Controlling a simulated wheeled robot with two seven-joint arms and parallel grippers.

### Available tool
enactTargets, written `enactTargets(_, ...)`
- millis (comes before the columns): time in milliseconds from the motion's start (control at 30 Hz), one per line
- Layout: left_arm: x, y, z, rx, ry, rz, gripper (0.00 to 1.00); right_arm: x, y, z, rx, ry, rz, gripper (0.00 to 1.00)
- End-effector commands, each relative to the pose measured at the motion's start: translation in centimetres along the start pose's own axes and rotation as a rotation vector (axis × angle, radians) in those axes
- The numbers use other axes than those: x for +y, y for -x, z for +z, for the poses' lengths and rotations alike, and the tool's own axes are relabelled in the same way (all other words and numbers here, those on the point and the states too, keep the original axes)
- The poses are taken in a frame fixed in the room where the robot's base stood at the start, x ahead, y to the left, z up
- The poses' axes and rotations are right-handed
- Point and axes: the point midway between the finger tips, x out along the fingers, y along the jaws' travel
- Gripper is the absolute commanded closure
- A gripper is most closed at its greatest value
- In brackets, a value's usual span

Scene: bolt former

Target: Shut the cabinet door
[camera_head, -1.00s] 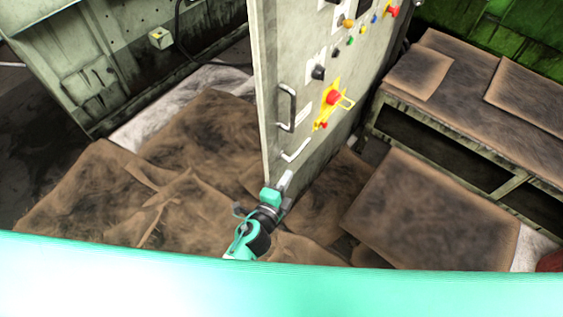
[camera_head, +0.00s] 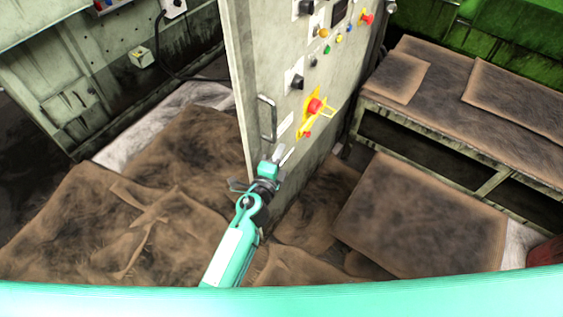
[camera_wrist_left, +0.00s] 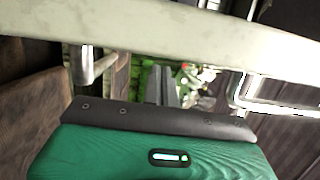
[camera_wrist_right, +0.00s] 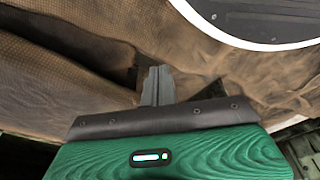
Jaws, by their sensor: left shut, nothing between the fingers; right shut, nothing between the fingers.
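The cabinet door (camera_head: 287,95) is a tall grey panel standing open in the middle of the head view. Its face carries buttons, a yellow-framed red switch (camera_head: 314,107) and a bar handle (camera_head: 267,118). My left gripper (camera_head: 278,153) is shut and empty, just below the handle, in front of the door's lower part; I cannot tell if it touches. In the left wrist view, the door's pale edge (camera_wrist_left: 180,38) crosses above the shut fingers (camera_wrist_left: 162,84). My right gripper (camera_wrist_right: 157,84) is shut and empty over brown sheets in the right wrist view; the head view does not show it.
A bench (camera_head: 440,126) with brown sheets on top stands at the right. A grey machine housing (camera_head: 90,75) with a dark cable stands at the left. Creased brown sheets (camera_head: 190,150) cover the floor on both sides of the door. My own teal body edge crosses the bottom.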

Motion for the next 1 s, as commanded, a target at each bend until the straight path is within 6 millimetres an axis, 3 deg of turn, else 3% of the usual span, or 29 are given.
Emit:
enactTargets(200,-0.1,-0.5,1.7,0.001,0.001,-0.001,1.00,0.1,-0.6,0.5,0.000,0.002,0.001,1.00)
enactTargets(733,-0.1,-0.5,2.1,0.004,0.000,-0.001,1.00,0.1,-0.8,0.6,0.000,0.002,0.002,1.00)
enactTargets(1000,-0.1,-0.8,3.7,0.022,-0.004,-0.002,1.00,0.1,-0.4,0.1,0.001,0.002,0.002,1.00)
